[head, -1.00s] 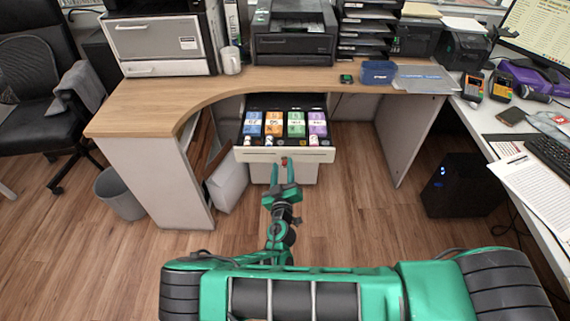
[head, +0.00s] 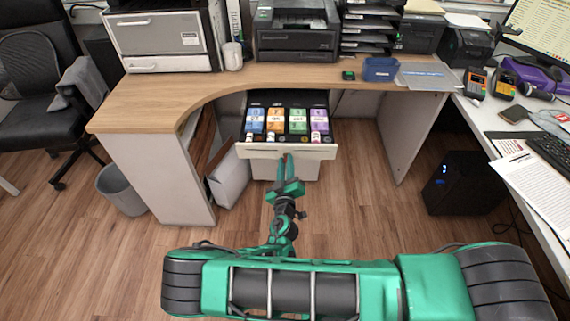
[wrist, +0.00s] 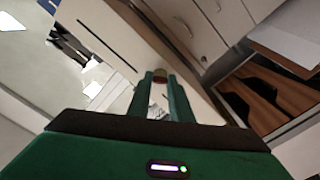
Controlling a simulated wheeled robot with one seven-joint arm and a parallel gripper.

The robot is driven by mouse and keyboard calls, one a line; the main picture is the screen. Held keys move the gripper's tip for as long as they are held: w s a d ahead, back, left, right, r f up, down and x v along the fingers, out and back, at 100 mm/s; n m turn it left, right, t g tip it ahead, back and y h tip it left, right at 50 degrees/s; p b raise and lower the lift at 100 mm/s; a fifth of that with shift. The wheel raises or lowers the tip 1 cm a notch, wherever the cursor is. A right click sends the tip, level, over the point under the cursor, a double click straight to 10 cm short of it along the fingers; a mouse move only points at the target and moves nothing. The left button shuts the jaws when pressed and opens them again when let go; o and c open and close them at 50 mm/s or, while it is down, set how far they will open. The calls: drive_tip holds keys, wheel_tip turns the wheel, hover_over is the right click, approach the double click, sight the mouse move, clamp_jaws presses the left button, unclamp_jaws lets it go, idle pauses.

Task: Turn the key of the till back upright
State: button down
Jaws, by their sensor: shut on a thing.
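The till (head: 316,151) is an open drawer under the wooden counter, with a cream front and colourful banknotes and coins inside. My gripper (head: 287,158) reaches up to the middle of the drawer front, its two green fingers close together. In the wrist view my gripper (wrist: 160,78) is shut on the key (wrist: 160,74), a small reddish-brown piece showing between the fingertips. In the head view the fingers hide the key. The key's angle cannot be told. The wrist view is tilted against the cabinet.
The wooden counter (head: 150,103) curves above the drawer, bearing a printer (head: 296,40), a mug (head: 232,56) and a blue box (head: 380,69). A white bin-like box (head: 229,178) stands left of the drawer. A black computer case (head: 465,182) stands right. The floor between is clear.

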drive_tip(key=n, duration=1)
drive_tip(key=shift+f+n, duration=0.25)
drive_tip(key=shift+n, duration=0.05)
idle(0.4)
drive_tip(key=c, duration=1.6)
unclamp_jaws()
drive_tip(key=shift+r, duration=0.1)
